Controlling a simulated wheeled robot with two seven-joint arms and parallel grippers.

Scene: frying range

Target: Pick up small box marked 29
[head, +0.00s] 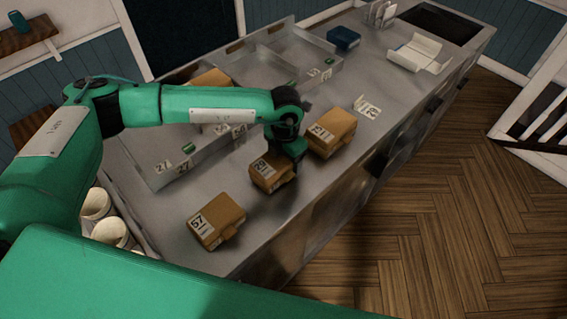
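The small brown box whose white label seems to read 29 (267,178) sits on the steel counter (185,245), the middle one of three boxes along its front side. My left gripper (292,152) points down over this box's back right part and overlaps it in the head view. Its fingers are hidden or too dark to make out, so I cannot tell whether they touch or grip the box. My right gripper is not in view.
A box marked 57 (217,219) lies nearer, and another brown box (335,130) lies just beyond. Shallow bins with number tags (240,132) stand behind. White containers (112,232) are at lower left. A blue box (343,38) and an open white box (420,52) are farther back.

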